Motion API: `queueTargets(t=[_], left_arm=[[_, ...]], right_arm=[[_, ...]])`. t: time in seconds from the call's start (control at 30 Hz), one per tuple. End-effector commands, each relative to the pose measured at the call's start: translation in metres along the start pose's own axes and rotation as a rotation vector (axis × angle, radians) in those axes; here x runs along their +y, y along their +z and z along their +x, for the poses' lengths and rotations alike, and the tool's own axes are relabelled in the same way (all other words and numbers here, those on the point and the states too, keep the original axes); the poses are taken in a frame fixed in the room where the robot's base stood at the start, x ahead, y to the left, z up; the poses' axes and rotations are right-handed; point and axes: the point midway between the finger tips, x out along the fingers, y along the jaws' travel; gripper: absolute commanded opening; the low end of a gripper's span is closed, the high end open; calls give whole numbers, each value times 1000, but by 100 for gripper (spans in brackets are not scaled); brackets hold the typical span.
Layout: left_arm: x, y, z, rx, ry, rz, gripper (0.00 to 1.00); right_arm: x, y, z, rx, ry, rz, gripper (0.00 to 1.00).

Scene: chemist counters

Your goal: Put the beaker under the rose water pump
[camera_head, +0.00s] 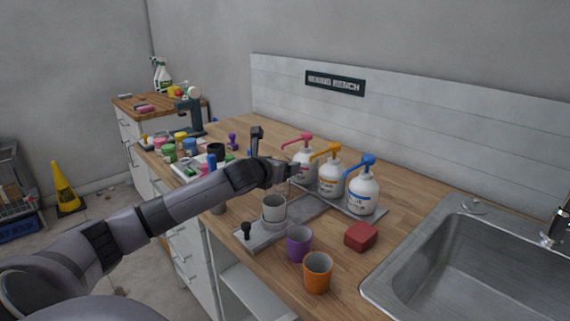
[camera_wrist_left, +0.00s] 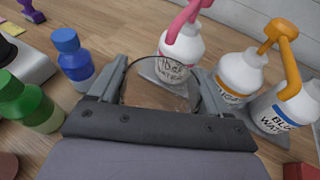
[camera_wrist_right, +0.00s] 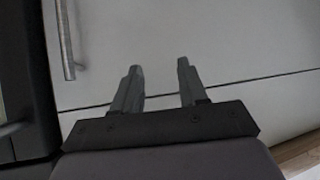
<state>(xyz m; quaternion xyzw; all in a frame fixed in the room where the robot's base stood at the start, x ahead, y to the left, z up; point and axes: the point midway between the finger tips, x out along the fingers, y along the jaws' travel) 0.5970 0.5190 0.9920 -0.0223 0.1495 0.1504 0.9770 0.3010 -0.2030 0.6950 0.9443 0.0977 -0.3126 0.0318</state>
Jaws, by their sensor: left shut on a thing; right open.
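The rose water pump is a white bottle with a pink pump head (camera_head: 303,152), at the left of a row of three pump bottles. In the head view the beaker is mostly hidden. I cannot tell whether it touches the tray. My right gripper (camera_wrist_right: 159,66) is open and empty before a white cabinet front.
Orange-pump (camera_head: 331,168) and blue-pump (camera_head: 362,188) bottles stand to the right. A grey cup (camera_head: 273,206), purple cup (camera_head: 298,244), orange cup (camera_head: 317,272) and red block (camera_head: 361,236) stand nearer. A blue-capped bottle (camera_wrist_left: 72,58) and green bottle (camera_wrist_left: 28,103) are left. A sink (camera_head: 460,260) is right.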

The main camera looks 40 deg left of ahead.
Motion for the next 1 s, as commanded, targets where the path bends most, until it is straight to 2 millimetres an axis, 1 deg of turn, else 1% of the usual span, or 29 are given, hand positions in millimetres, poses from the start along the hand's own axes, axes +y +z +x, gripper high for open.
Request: queueTargets(t=[0.3, 0.33, 0.37, 0.43, 0.83, 0.87, 0.9, 1.0], left_arm=[[-1, 12, 30, -3, -1, -3, 45], [-1, 8, 32, 1, -2, -3, 45], [-1, 2, 32, 3, -2, -2, 45], [-1, -1, 33, 1, -3, -2, 45], [0, -5, 34, -1, -1, 1, 45], [0, -5, 34, -1, -1, 0, 87], [0, -5, 34, -1, -1, 0, 100], [0, -5, 34, 0, -1, 0, 100]], right_arm=[[0, -3, -2, 1, 0, 0, 43], [0, -3, -2, 1, 0, 0, 43], [0, -3, -2, 1, 0, 0, 43], [0, -3, -2, 2, 0, 0, 43], [0, -4, -2, 2, 0, 0, 43], [0, -4, -2, 2, 0, 0, 43], [0, -4, -2, 2, 0, 0, 43], [0, -4, -2, 2, 0, 0, 43]])
